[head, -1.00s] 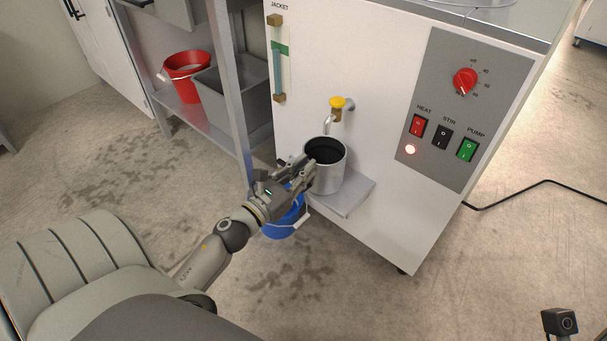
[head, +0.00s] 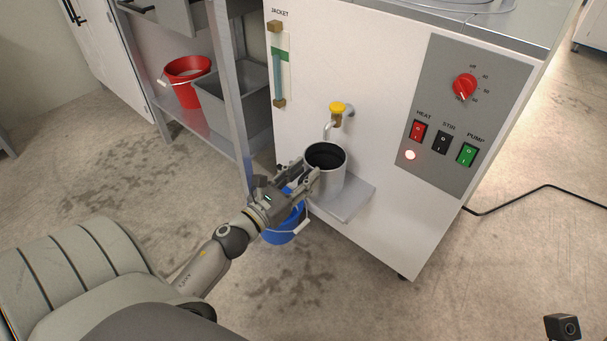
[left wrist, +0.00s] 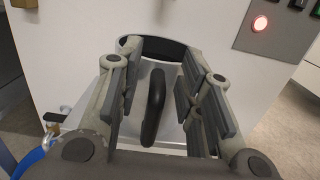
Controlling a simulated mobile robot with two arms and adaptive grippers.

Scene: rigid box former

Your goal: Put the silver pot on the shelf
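The silver pot (head: 329,182) is an upright metal cylinder with a dark inside. It stands on the small grey shelf (head: 352,205) on the front of the white machine, below the tap. My left gripper (head: 305,170) is at the pot's left side with its fingers spread. In the left wrist view, the pot's black handle (left wrist: 153,108) stands between the two open fingers (left wrist: 160,75), with a gap on both sides. The pot's rim shows behind the fingertips. My right gripper is not in view.
The tap with a yellow knob (head: 337,107) is above the pot. A blue bucket (head: 284,232) is on the floor below my left gripper. A metal rack (head: 236,100) with a red bucket (head: 187,92) and a grey bin (head: 222,105) stands to the left. The floor in front is clear.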

